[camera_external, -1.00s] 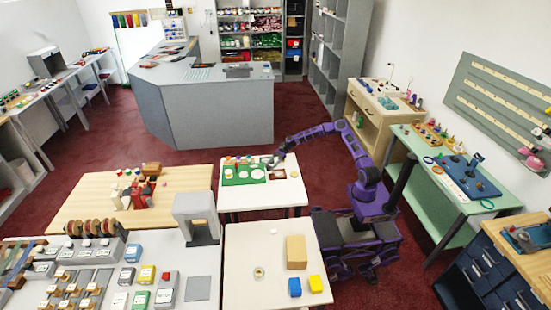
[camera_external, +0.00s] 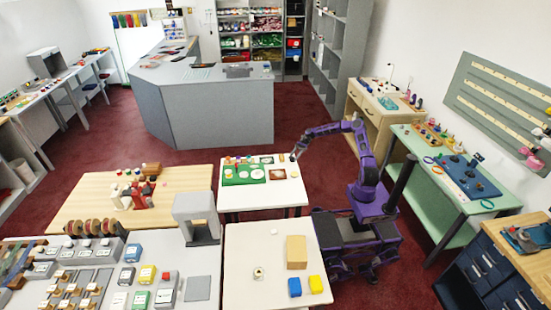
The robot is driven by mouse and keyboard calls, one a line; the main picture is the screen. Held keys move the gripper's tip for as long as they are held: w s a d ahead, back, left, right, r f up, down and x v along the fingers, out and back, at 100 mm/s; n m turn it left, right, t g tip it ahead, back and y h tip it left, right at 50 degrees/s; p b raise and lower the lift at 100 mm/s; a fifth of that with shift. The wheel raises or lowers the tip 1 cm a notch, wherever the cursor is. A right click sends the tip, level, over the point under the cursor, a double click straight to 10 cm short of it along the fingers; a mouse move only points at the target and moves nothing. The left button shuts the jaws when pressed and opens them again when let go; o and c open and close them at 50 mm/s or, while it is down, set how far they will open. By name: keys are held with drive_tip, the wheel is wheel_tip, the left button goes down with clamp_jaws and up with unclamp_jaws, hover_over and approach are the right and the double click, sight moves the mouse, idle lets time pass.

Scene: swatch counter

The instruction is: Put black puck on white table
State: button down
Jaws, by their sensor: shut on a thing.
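The white table (camera_external: 262,205) with the green board stands in the middle of the room. My gripper (camera_external: 294,158) is over the back right part of this table. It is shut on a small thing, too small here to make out. I cannot pick out the black puck for certain; the gripper may hide it. A second white table (camera_external: 262,295) stands nearer the camera.
The green board (camera_external: 243,181) holds several small colored pieces along its back. A brown swatch (camera_external: 277,174) lies right of it. On the nearer table are a cardboard box (camera_external: 297,252), a blue block (camera_external: 295,287) and a yellow block (camera_external: 316,284).

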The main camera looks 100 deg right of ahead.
drive_tip(key=shift+f, duration=1.8)
drive_tip(key=shift+c, duration=1.8)
unclamp_jaws()
drive_tip(key=shift+f, duration=0.15)
drive_tip(key=v, duration=1.2)
drive_tip(key=shift+p, duration=0.3)
